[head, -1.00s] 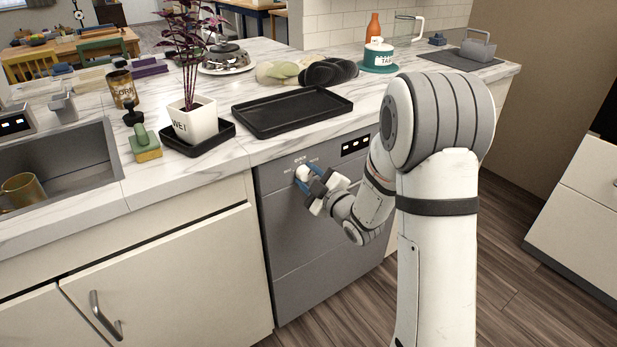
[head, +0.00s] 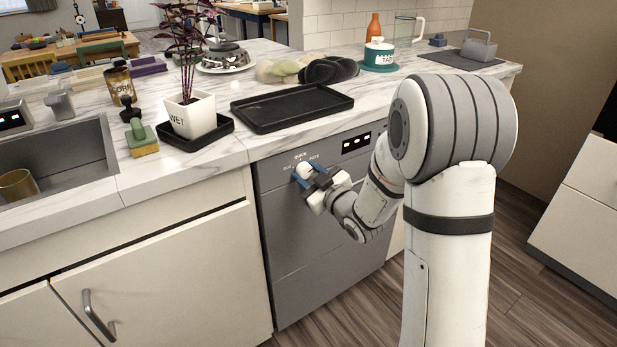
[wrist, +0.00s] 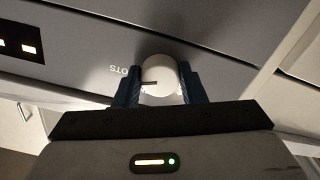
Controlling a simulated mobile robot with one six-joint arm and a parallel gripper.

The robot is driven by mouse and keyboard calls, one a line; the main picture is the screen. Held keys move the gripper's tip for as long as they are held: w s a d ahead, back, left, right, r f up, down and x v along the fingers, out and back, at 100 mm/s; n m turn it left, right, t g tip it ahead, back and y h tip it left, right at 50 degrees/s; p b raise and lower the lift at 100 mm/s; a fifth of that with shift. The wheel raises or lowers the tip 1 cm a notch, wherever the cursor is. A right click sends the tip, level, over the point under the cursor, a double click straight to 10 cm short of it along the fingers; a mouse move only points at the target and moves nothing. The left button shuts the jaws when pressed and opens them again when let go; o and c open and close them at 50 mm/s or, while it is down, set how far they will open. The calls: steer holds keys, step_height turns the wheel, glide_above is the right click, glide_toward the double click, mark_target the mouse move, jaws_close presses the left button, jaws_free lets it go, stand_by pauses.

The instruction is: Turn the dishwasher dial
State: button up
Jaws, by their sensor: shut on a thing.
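The dishwasher dial (head: 304,169) is a round white knob at the upper left of the grey dishwasher front (head: 320,225). Small printed labels surround it. In the wrist view the dial (wrist: 160,74) shows a short dark pointer line toward the left of the picture. My gripper (head: 305,174) is shut on the dial. In the wrist view its two blue fingers (wrist: 158,86) press on the dial from either side. The printed label beside the dial reads upside down in that view.
A display panel (head: 356,143) with lit squares is on the dishwasher's upper right. Above, the marble counter (head: 215,160) holds a black tray (head: 292,124) and a potted plant (head: 191,115). A cabinet handle (head: 97,315) juts out at lower left.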

steer(key=shift+m, duration=0.3)
steer(key=o, duration=1)
steer(key=v, duration=0.7)
steer(key=shift+s+d, duration=0.2)
steer(key=shift+s, duration=0.15)
